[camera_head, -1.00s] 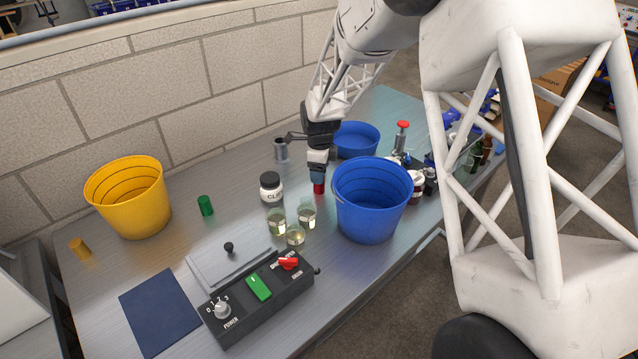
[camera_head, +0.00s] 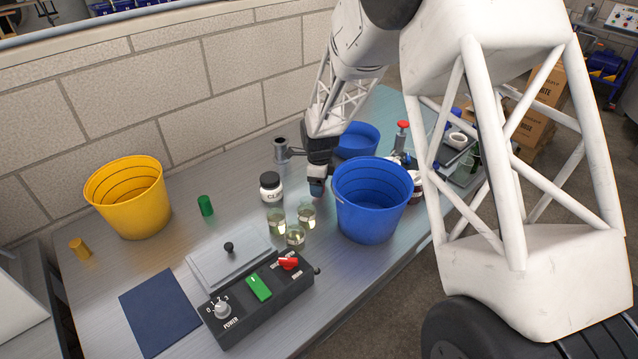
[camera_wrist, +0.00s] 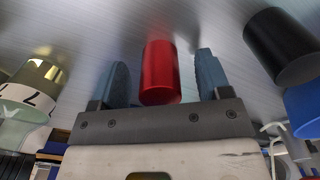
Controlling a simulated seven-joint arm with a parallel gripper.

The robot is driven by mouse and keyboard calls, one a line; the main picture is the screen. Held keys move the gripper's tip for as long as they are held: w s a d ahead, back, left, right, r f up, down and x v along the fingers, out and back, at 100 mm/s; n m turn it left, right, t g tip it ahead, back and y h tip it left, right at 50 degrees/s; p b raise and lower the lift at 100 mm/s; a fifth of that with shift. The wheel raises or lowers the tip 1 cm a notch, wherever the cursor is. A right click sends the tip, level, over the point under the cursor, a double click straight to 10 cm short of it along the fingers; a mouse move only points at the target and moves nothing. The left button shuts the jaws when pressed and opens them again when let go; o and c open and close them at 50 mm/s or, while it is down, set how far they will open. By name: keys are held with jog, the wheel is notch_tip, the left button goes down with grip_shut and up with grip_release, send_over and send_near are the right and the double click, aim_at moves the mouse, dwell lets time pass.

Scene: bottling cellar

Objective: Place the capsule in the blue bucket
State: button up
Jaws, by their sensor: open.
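The blue bucket (camera_head: 372,205) stands upright on the bench, right of centre in the head view, and looks empty. A smaller, shallow blue tub (camera_head: 358,140) is behind it. My gripper (camera_head: 317,187) is low over the bench, just left of the bucket. In the wrist view a red cylinder (camera_wrist: 160,72), likely the capsule, lies between my gripper's two blue-grey fingers (camera_wrist: 162,85). The fingers are apart, with gaps visible at both sides. In the head view the red cylinder is hidden by my gripper.
Several small glasses (camera_head: 296,236) and a white jar with a black lid (camera_head: 271,186) stand close left of my gripper. A control box (camera_head: 258,297) is in front. A yellow bucket (camera_head: 128,198), green cylinder (camera_head: 205,205) and yellow cylinder (camera_head: 79,248) are further left.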

dwell(0.3)
jog(key=c, duration=0.7)
jog(key=shift+r, duration=0.1)
jog(key=shift+r, duration=4.95)
